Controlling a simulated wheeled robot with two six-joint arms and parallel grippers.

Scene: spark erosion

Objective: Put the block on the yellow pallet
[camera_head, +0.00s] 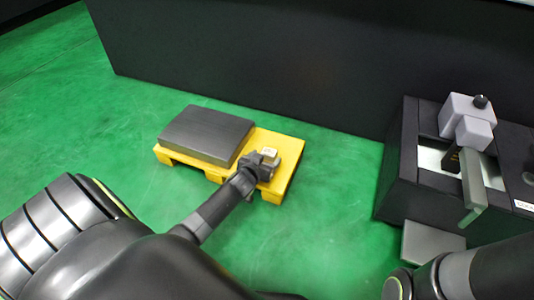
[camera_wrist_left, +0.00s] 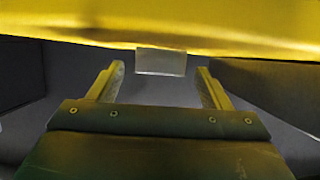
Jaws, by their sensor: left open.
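The yellow pallet (camera_head: 280,170) lies on the green floor in the middle of the head view. A small pale block (camera_head: 270,153) shows at the pallet's right part, just beyond my left gripper (camera_head: 264,166). In the left wrist view the block (camera_wrist_left: 161,62) is a greyish rectangle against the edge of the yellow surface (camera_wrist_left: 160,22). It lies between the lines of the two fingers, near their tips, with a gap on each side. My left gripper (camera_wrist_left: 161,72) is open and grips nothing. Whether the block rests fully on the pallet is hard to tell. My right gripper is out of view.
A large dark grey slab (camera_head: 206,134) covers the pallet's left part. A black wall (camera_head: 250,55) stands behind. A black machine (camera_head: 398,165) with a grey head (camera_head: 467,122) stands at the right. Green floor is free left of the pallet and between it and the machine.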

